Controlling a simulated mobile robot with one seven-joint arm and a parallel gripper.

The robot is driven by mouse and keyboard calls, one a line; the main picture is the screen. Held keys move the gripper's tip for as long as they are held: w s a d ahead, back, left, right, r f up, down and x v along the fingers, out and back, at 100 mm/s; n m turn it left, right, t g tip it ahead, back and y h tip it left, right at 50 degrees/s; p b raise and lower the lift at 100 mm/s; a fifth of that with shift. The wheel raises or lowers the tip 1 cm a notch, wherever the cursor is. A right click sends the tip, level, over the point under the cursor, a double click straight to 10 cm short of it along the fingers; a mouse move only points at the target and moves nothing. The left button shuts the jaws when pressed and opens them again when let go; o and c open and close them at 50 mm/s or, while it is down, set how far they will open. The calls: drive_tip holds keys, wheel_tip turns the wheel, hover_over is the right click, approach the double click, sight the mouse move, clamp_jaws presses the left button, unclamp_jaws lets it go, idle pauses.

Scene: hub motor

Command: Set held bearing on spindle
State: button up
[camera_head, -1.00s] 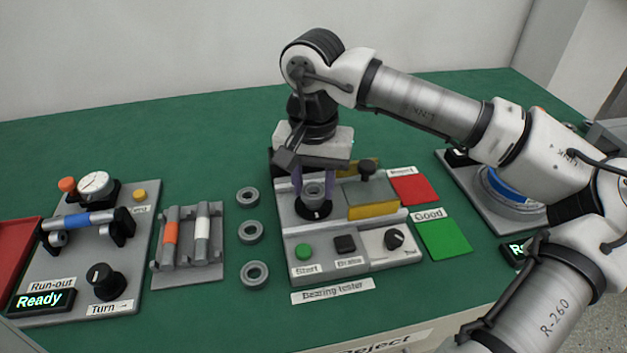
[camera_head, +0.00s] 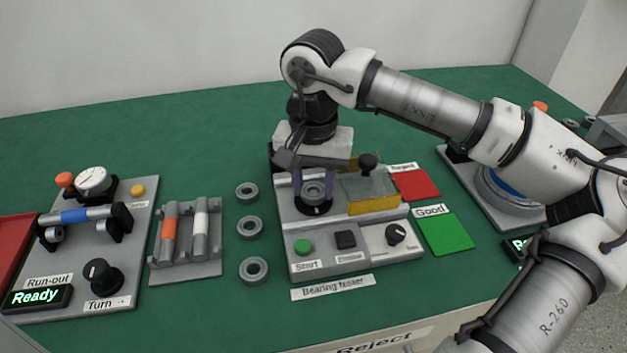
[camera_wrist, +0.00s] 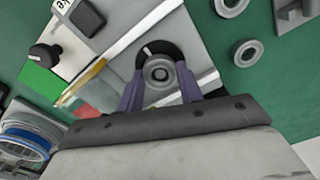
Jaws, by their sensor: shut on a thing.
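My gripper (camera_head: 313,188) is shut on a grey ring bearing (camera_head: 314,187), with one purple finger on each side of it. The bearing is right over the round black base of the spindle on the bearing tester (camera_head: 290,222). In the wrist view my gripper (camera_wrist: 159,85) holds the bearing (camera_wrist: 158,73) flat, and a round centre shows in its hole. The spindle itself is mostly hidden by the bearing, and I cannot tell how far down the bearing sits on it.
A clear guard with a yellow edge (camera_head: 372,197) stands close to the right of the spindle. Several loose bearings, one of them here (camera_head: 250,228), lie left of the tester. A green Good pad (camera_head: 447,234) and a red Reject pad (camera_head: 416,185) lie to the right.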

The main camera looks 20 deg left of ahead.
idle(0.3)
drive_tip(key=o, duration=1.1)
drive_tip(key=shift+o, duration=1.1)
drive_tip(key=shift+c, duration=0.5)
